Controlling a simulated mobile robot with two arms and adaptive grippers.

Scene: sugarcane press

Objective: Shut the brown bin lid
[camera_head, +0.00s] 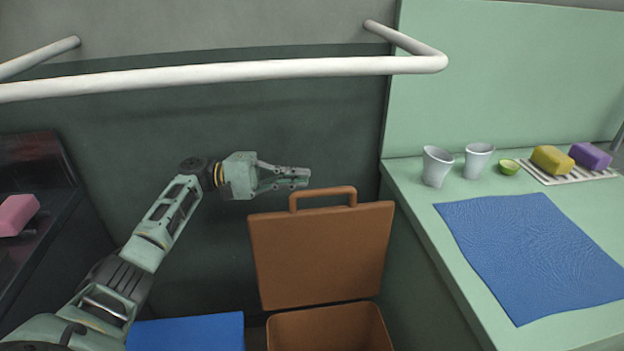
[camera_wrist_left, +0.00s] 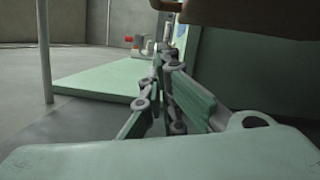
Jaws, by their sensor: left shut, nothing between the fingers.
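The brown bin (camera_head: 330,330) stands on the floor with its brown lid (camera_head: 322,255) raised nearly upright behind the opening. A brown handle (camera_head: 323,192) sticks up from the lid's top edge. My left gripper (camera_head: 305,177) is shut and empty, just above and to the left of the handle, and looks apart from it. In the left wrist view my left gripper's fingers (camera_wrist_left: 165,60) point away, and a brown edge, probably the lid (camera_wrist_left: 250,12), crosses the top right. My right gripper is not in view.
A white rail (camera_head: 220,73) runs across above my arm. A green counter (camera_head: 420,205) on the right holds two cups (camera_head: 437,166), a blue cloth (camera_head: 535,250) and yellow and purple blocks (camera_head: 552,159). A blue surface (camera_head: 188,332) lies left of the bin.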

